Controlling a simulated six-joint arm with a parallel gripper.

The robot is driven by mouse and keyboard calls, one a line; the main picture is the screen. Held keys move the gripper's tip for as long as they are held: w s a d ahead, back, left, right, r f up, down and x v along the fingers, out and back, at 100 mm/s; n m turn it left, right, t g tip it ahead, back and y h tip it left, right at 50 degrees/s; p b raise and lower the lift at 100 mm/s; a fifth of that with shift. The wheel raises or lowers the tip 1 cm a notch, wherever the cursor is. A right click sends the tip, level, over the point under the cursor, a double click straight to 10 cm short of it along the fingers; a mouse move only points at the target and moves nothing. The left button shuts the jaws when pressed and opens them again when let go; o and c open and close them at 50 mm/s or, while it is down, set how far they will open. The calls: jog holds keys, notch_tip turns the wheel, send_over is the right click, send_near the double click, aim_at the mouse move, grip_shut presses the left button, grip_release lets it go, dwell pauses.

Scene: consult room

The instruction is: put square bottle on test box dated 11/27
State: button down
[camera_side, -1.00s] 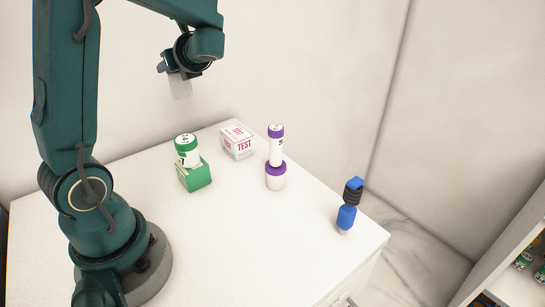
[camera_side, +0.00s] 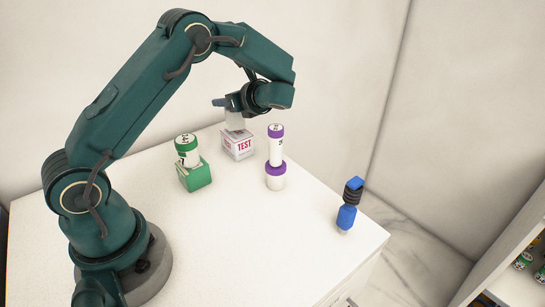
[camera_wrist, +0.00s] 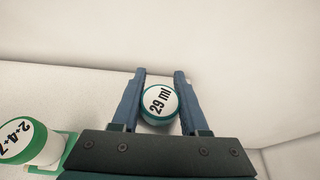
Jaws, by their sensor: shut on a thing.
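My gripper (camera_side: 233,106) is shut on a pale bottle (camera_side: 235,121), held upright over the white test box (camera_side: 238,146) at the back of the table. The box has red TEST lettering; its date is too small to read. I cannot tell whether the bottle's base touches the box top. In the wrist view, the bottle's round white top (camera_wrist: 160,102), marked "29 ml" with a teal rim, sits between both fingers (camera_wrist: 160,76). The bottle and my gripper hide the test box there.
A green-capped white bottle (camera_side: 188,151) stands on a green box (camera_side: 196,177) left of the test box. A purple-capped tube (camera_side: 276,148) stands on a purple-lidded jar (camera_side: 275,181) to the right. A blue-and-black item (camera_side: 347,212) stands near the right edge. The front table is clear.

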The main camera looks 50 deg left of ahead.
jog(key=shift+f, duration=0.65)
jog(key=shift+f, duration=0.15)
jog(key=shift+c, duration=2.1)
grip_release()
